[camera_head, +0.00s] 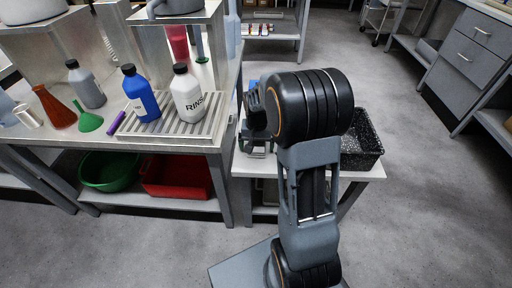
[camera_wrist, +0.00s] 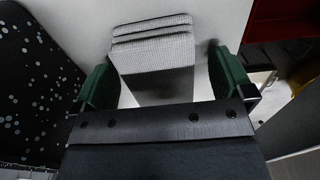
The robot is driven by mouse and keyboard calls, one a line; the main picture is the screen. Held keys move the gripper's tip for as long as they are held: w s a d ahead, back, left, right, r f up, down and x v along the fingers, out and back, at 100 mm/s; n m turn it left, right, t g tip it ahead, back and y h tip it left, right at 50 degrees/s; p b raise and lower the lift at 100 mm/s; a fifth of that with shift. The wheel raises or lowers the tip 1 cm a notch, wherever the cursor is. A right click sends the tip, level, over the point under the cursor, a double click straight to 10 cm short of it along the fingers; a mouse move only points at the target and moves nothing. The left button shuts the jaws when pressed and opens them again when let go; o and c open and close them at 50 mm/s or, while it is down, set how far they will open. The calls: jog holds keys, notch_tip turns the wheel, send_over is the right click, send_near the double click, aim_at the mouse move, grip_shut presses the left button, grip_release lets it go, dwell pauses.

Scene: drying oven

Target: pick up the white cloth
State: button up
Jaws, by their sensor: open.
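The white cloth (camera_wrist: 155,48) shows in the wrist view as a folded, finely textured stack on a pale surface. Its near part lies between the two green fingers of my gripper (camera_wrist: 163,78), and its folded edges point away from my gripper. The fingers are wide apart, one on each side of the cloth. I cannot tell whether either finger touches it. The gripper's dark body covers the lower part of the view. In the head view my arm hides the cloth.
A black speckled tray (camera_head: 366,143) stands on the small white table (camera_head: 358,171); the speckled surface (camera_wrist: 32,85) is close on the left in the wrist view. A red object (camera_wrist: 285,22) is at upper right. The bench at left holds a RINSE bottle (camera_head: 186,97) and a blue bottle (camera_head: 141,97).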

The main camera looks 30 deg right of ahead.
aim_at(257, 144)
jog(key=shift+c, duration=0.4)
jog(key=c, duration=0.9)
jog(key=shift+c, duration=0.2)
jog(key=shift+r, duration=0.35)
jog(key=r, duration=0.1)
jog(key=r+p, duration=0.1)
jog(key=r, duration=0.1)
jog(key=shift+s+r+p, duration=0.2)
jog(key=shift+s+p, duration=0.05)
jog(key=shift+p, duration=0.15)
jog(key=s+a+r+p, duration=0.1)
jog(key=s+r+p, duration=0.1)
jog(key=s+r, duration=0.2)
jog(key=s+a+r+p, duration=0.2)
jog(key=s+r, duration=0.2)
jog(key=s, duration=0.5)
jog(key=shift+a+r, duration=0.15)
jog(key=shift+r, duration=0.25)
